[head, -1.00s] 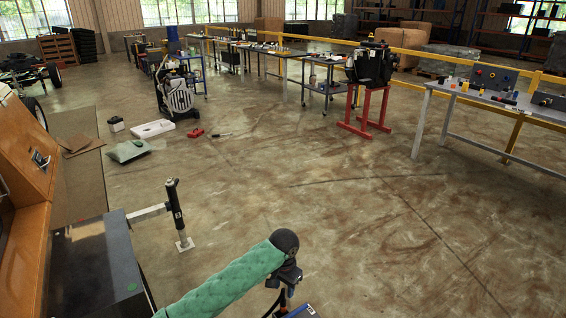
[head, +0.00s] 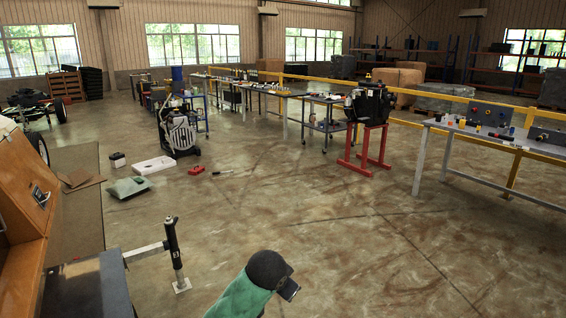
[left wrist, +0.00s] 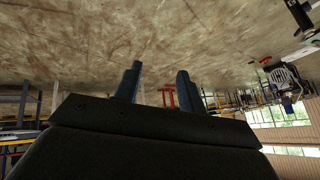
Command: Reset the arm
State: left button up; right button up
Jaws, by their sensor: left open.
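My left arm, in a green padded sleeve with a black rounded joint, comes up at the bottom middle of the head view. Its gripper fingers are below that picture's edge. In the left wrist view my left gripper (left wrist: 160,72) shows two dark blue fingers standing well apart, with nothing between them. Bare floor lies beyond the fingertips, and that view is upside down. My right arm and gripper are not in view.
A dark-topped cabinet (head: 88,289) and a black post on a bracket (head: 173,250) stand at lower left. A green cushion (head: 129,187), white tray (head: 153,166) and red item (head: 194,170) lie on the floor. A workbench (head: 480,136) stands at right. Middle floor is clear.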

pick_arm(q)
jog(key=s+a+f+n, duration=0.2)
jog(key=s+a+f, duration=0.1)
jog(key=s+a, duration=0.4)
jog(key=s+a+f+n, duration=0.2)
jog(key=s+a+f, duration=0.15)
jog(key=s, duration=0.65)
jog(key=s+a+f+n+g, duration=0.1)
jog(key=s+a+f+g, duration=0.1)
jog(key=s+f, duration=0.5)
jog(key=s+a+f+n+g, duration=0.1)
jog(key=s+f, duration=0.7)
jog(key=s, duration=0.8)
jog(key=shift+a+f+g+y, duration=0.15)
jog(key=shift+a+g+y, duration=0.15)
jog(key=shift+a+g, duration=0.5)
jog(key=shift+o, duration=0.2)
jog(key=shift+d, duration=0.2)
